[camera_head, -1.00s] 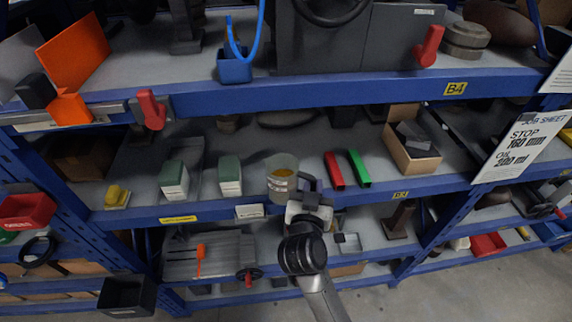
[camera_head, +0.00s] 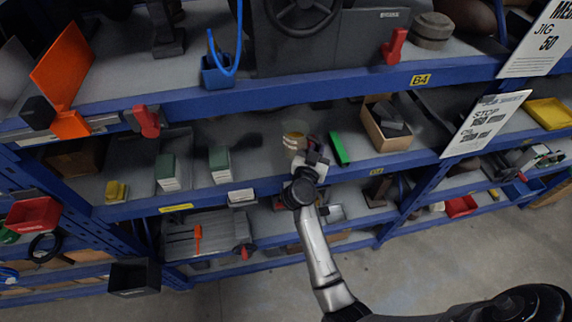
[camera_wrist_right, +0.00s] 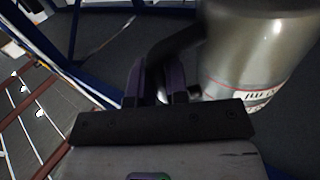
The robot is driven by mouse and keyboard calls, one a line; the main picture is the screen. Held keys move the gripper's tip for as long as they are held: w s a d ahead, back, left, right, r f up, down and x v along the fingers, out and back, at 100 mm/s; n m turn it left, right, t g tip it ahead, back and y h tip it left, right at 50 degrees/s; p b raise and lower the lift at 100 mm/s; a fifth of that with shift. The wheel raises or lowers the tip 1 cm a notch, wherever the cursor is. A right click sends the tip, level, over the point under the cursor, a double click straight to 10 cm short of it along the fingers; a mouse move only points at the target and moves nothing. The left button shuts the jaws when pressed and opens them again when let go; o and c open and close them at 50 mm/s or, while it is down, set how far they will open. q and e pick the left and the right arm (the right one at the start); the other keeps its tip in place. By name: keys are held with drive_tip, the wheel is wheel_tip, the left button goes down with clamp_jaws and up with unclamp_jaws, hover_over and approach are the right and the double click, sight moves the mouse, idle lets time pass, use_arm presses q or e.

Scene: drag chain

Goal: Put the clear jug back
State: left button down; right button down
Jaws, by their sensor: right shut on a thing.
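The clear jug (camera_head: 294,142), with a yellowish content, is over the middle shelf, left of the green bar. In the right wrist view the jug (camera_wrist_right: 252,55) is a large grey see-through cylinder with a red-lined label low on its side. My right gripper (camera_head: 312,158) is at the jug's right side. Its dark fingers (camera_wrist_right: 157,92) are shut on the jug's handle (camera_wrist_right: 172,43). I cannot tell whether the jug's base touches the shelf. My left gripper is not in view.
A green bar (camera_head: 339,148) and an open cardboard box (camera_head: 388,130) are to the right. Two green-and-white boxes (camera_head: 167,172) (camera_head: 219,164) and a yellow item (camera_head: 116,191) are left. The upper shelf beam (camera_head: 300,87) runs overhead. The shelf left of the jug has bare room.

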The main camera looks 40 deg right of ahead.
sight(290, 157)
drive_tip(key=w+a+f, duration=0.1)
drive_tip(key=w, duration=0.1)
drive_tip(key=w+a+f, duration=0.1)
drive_tip(key=a+f, duration=0.1)
drive_tip(key=w+a+f+b, duration=0.1)
drive_tip(key=w+a, duration=0.1)
drive_tip(key=shift+w+a+f, duration=0.1)
drive_tip(key=shift+w+f, duration=0.15)
drive_tip(key=shift+w, duration=0.1)
wheel_tip(290, 157, down, 4)
drive_tip(key=shift+r, duration=0.2)
drive_tip(key=shift+f, duration=0.2)
drive_tip(key=shift+f, duration=0.15)
drive_tip(key=c, duration=1.2)
unclamp_jaws()
drive_tip(key=shift+o, duration=0.5)
